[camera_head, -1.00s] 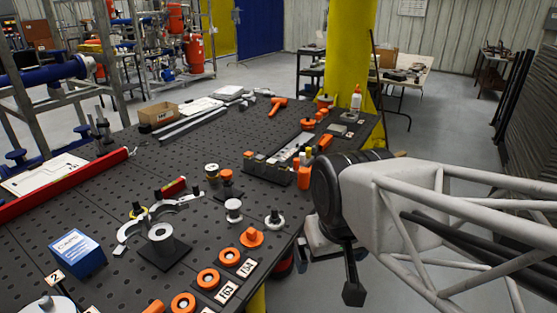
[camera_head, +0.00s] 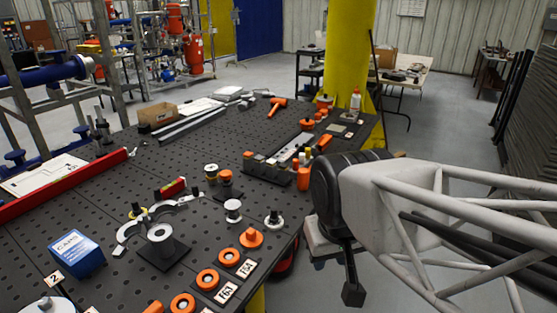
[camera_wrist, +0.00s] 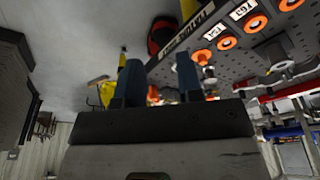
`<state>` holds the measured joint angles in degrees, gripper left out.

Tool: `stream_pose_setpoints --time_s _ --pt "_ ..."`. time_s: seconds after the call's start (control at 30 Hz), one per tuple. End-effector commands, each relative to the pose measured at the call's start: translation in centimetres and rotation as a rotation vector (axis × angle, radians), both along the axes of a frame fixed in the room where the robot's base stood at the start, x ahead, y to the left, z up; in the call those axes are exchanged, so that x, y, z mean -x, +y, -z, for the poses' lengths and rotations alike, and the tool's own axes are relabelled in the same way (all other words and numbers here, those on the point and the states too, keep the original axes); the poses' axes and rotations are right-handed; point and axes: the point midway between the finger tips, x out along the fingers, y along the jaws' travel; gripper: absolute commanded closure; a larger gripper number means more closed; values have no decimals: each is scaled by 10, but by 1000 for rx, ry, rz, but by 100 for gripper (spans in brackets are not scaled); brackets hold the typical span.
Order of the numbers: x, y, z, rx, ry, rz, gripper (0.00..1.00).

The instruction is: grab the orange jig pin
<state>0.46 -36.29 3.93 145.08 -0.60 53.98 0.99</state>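An orange piece with a round flange and a short stub (camera_head: 251,238), which looks like the jig pin, stands upright near the table's right edge in the head view. Another orange-topped piece (camera_head: 225,177) sits on a black block farther back, so I cannot be fully sure which is the pin. My gripper (camera_head: 335,268) hangs off the table's right edge, clear of both. In the wrist view my gripper (camera_wrist: 160,76) has its two blue-grey fingers apart, with nothing held between them. Something orange shows behind the fingers there, too covered to identify.
A black rack with orange parts (camera_head: 268,172) stands beside my arm. Open floor lies right.

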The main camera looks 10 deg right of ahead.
Motion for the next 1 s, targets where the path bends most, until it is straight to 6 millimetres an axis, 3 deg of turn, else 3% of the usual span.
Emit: stream_pose_setpoints --time_s 0.27,0.47,0.67,1.0 --pt "-3 0 -1 -3 5 -7 66" --pt "-21 1 -7 -18 29 -50 66" --pt "-57 1 -17 -56 68 -139 66" --pt "-132 -4 -29 -150 112 -324 66"
